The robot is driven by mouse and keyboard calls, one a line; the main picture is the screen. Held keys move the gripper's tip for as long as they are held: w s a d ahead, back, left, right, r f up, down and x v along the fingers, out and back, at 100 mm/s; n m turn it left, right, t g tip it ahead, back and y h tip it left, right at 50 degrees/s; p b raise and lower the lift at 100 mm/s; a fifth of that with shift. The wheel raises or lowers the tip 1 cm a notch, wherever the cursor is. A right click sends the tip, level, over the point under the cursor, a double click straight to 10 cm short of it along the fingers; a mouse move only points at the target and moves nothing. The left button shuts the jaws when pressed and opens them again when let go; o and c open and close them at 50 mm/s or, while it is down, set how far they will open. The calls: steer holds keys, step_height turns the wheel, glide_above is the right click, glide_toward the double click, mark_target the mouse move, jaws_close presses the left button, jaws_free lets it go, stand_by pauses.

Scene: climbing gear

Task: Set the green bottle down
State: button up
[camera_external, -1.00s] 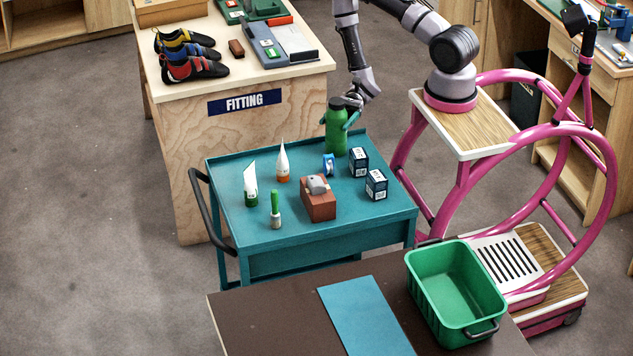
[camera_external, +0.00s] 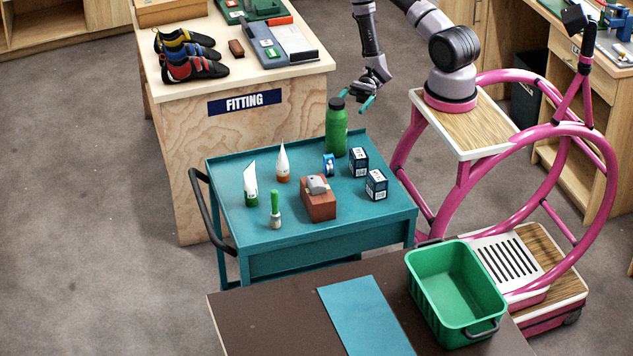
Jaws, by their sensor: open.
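The green bottle (camera_external: 336,131) with a dark cap stands upright on the far right part of the teal cart (camera_external: 245,225). My gripper (camera_external: 356,101) is open, up and to the right of the bottle's top in the picture. Its teal fingers are spread, and nothing is between them. A small gap shows between the fingers and the bottle.
On the cart stand two dark boxes (camera_external: 376,184), a blue tape roll (camera_external: 328,165), a brown block with a grey tool (camera_external: 318,200), two pointed tubes (camera_external: 282,162) and a green-handled brush (camera_external: 274,208). The cart's front right is clear. A green bin (camera_external: 455,290) stands nearer.

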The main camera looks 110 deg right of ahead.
steer(key=s+a+r+n+g+h, duration=0.1)
steer(key=a+r+n, duration=0.4)
steer(key=r, duration=0.7)
steer(key=s+a+r+n+g+h, duration=0.2)
steer(key=a+r+n+h, duration=0.4)
steer(key=r+n, duration=0.4)
steer(key=s+a+r+n+g+h, duration=0.1)
steer(key=a+r+n, duration=0.4)
steer(key=r, duration=1)
steer(key=n+g+h, duration=0.1)
steer(key=n+h, duration=0.1)
steer(key=shift+s+a+n+g+h, duration=0.15)
steer(key=shift+s+n+g+h, duration=0.15)
steer(key=shift+n+h, duration=0.1)
